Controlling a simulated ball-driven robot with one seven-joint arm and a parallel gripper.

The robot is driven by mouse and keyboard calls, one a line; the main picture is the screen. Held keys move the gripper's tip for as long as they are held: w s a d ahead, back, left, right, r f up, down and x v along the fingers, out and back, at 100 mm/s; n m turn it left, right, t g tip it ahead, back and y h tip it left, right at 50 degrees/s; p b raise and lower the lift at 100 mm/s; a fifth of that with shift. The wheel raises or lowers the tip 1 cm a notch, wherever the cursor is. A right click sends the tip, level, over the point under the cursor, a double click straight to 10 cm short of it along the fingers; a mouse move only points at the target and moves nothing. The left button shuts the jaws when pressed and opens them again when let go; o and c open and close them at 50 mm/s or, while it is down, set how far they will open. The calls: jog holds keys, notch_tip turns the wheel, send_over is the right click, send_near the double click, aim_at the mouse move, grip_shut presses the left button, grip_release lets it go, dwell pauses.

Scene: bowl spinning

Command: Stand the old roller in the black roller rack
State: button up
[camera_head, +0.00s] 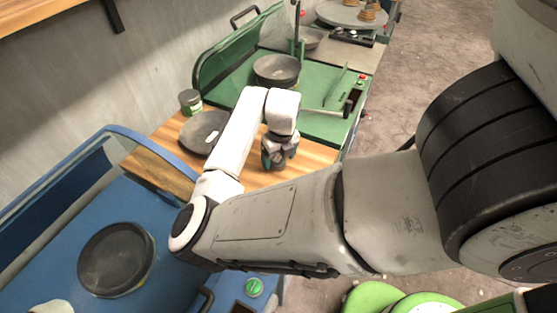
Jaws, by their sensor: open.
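My gripper (276,163) points down over the wooden worktop between the blue and green machines. Its fingers are small and partly hidden by its own body, and I see nothing held in it. On the green machine, right of my gripper, a grey bar with a dark end (350,103) lies near the front edge; I cannot tell whether it is the old roller. A low black holder (350,38) stands farther back near the round grey wheel; it may be the black roller rack, but it is too small to be sure.
A dark bowl (277,70) sits on the green machine (235,72). A grey disc (205,132) and a jar (190,101) are on the wooden worktop (165,150), left of my arm. The blue machine (60,235) with a dark round plate (116,259) is at lower left.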

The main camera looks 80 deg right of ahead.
jog(key=shift+c, duration=0.4)
jog(key=c, duration=1.3)
grip_shut()
jog(key=shift+r, duration=0.2)
